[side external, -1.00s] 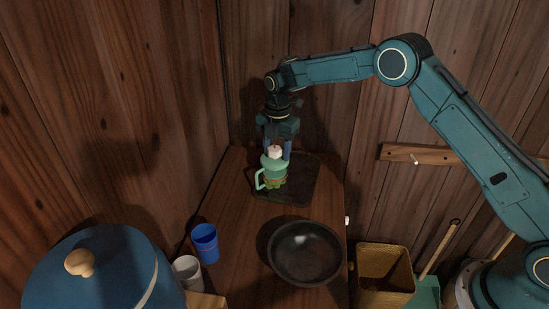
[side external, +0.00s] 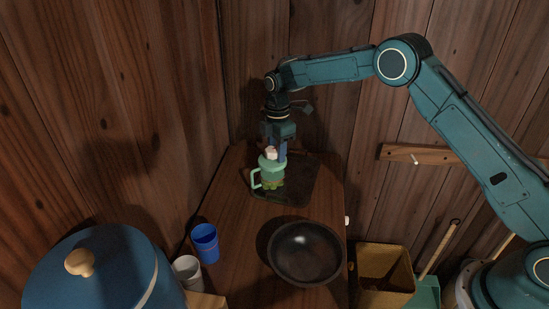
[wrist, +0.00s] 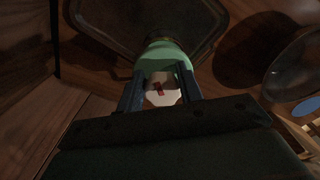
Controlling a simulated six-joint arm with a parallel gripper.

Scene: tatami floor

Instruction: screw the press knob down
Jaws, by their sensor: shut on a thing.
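The press (side external: 272,170) is a green jar-like vessel with a side handle, standing upright on a dark tray (side external: 298,192). My gripper (side external: 274,150) points down over the press. In the wrist view my gripper (wrist: 160,88) has one finger on each side of the knob and is shut on it. The greenish contents low in the press are only partly visible.
A dark round bowl (side external: 305,252) sits nearer on the wooden table (side external: 232,231). A blue cup (side external: 205,243), a pale cup (side external: 187,271) and a large blue lidded container (side external: 95,272) are at the lower left. A yellowish bin (side external: 384,272) stands right of the table. Wooden walls are close behind.

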